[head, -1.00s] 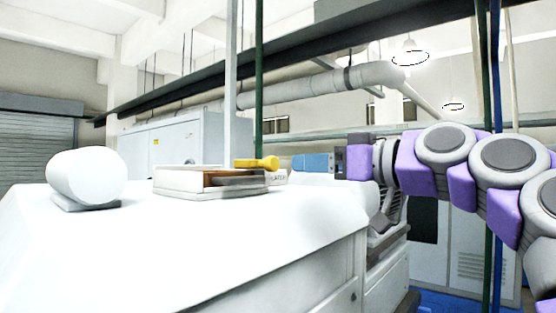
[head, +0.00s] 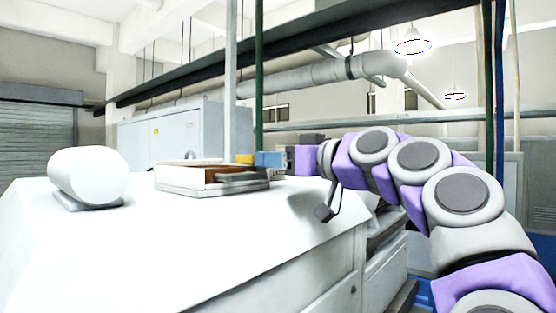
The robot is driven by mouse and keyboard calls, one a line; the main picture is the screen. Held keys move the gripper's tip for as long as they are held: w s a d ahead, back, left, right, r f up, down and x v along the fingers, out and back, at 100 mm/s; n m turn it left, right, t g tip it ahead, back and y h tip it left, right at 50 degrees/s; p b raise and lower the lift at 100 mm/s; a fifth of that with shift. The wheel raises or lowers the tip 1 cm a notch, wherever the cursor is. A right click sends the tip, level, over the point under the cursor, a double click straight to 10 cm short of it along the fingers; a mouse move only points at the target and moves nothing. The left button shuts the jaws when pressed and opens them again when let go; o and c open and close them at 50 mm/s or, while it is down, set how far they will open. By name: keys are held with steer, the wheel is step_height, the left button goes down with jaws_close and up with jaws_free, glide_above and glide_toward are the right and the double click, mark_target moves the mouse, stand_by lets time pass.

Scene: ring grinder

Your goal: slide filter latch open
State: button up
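The filter latch has a yellow handle (head: 244,158) on the back right of a low box (head: 185,178) with a brown inside, on the white machine top. A small label, partly hidden and seemingly reading LATCH, sits at the box's right end.
A white cylinder (head: 88,178) on a grey base stands left on the machine top (head: 150,245). The top in front of the box is clear. A green post (head: 259,80) and pale post rise behind the box; a grey cabinet (head: 170,140) stands further back.

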jaws_close()
steer(key=shift+w+d+r, duration=0.1)
stand_by(0.4)
steer(key=shift+w+d+r+p, duration=0.1)
steer(key=shift+w+d+p, duration=0.1)
steer(key=shift+w+p, duration=0.1)
steer(key=w+d+p, duration=0.1)
steer(key=w+d, duration=0.1)
steer(key=w, duration=0.1)
steer(key=shift+d+p, duration=0.3)
steer(key=shift+p, duration=0.1)
steer(key=shift+s+a, duration=0.15)
